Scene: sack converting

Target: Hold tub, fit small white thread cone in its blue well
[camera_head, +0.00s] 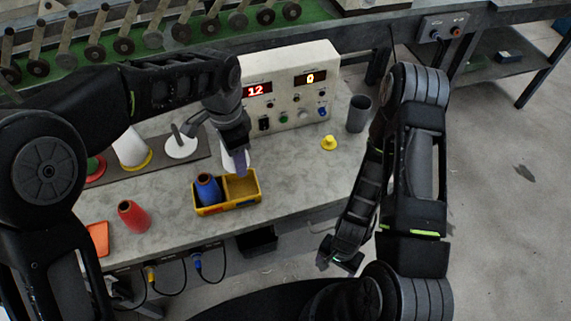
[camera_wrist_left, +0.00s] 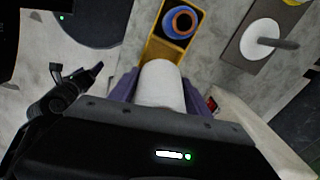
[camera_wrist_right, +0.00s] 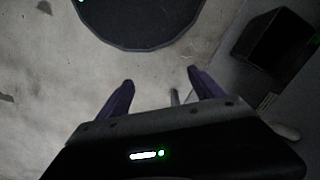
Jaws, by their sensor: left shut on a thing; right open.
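The yellow tub (camera_head: 228,210) stands on the grey bench. A blue thread cone (camera_head: 207,187) stands in its left compartment; the right compartment has a brownish floor and looks empty. My left gripper (camera_head: 240,168) is shut on the small white thread cone (camera_head: 227,160) just above the tub's right, far side. In the left wrist view the white cone (camera_wrist_left: 160,85) sits between the purple fingers and overlaps the near end of the tub (camera_wrist_left: 154,48). I cannot tell whether they touch. My right gripper (camera_head: 340,260) is open and empty, low in front of the bench, its fingers apart in the right wrist view (camera_wrist_right: 161,76).
A red cone (camera_head: 134,216) and an orange tray (camera_head: 97,239) are left of the tub. Behind are a large white cone (camera_head: 130,150), a white spindle disc (camera_head: 181,147) and a control box (camera_head: 290,95). A yellow piece (camera_head: 329,143) and grey cup (camera_head: 358,114) stand right.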

